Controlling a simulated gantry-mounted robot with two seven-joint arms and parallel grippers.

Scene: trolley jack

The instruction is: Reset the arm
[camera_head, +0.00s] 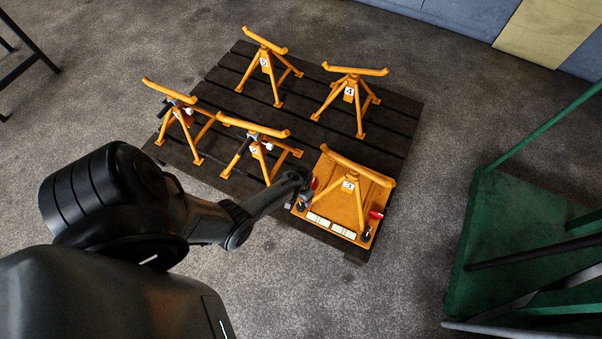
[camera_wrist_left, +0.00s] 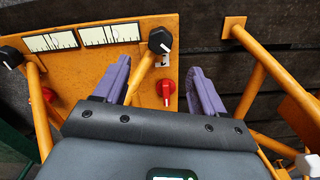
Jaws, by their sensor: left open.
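My left arm reaches in from the left in the head view. My left gripper (camera_head: 303,188) is at the left edge of the orange control panel (camera_head: 332,205), which carries a trestle stand (camera_head: 352,170) marked with a number. In the left wrist view my left gripper (camera_wrist_left: 160,70) has its purple fingers apart, with no object held. An orange bar of the stand, a black knob (camera_wrist_left: 160,41) and a red switch (camera_wrist_left: 166,92) show in the gap between the fingers. I cannot tell whether the fingers touch anything. My right gripper is not in view.
Several more orange stands, including one at the back (camera_head: 267,64) and one at the right (camera_head: 350,90), stand on the dark slatted pallet (camera_head: 305,105). A green metal frame (camera_head: 500,225) is at the right. The grey floor around the pallet is mostly clear.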

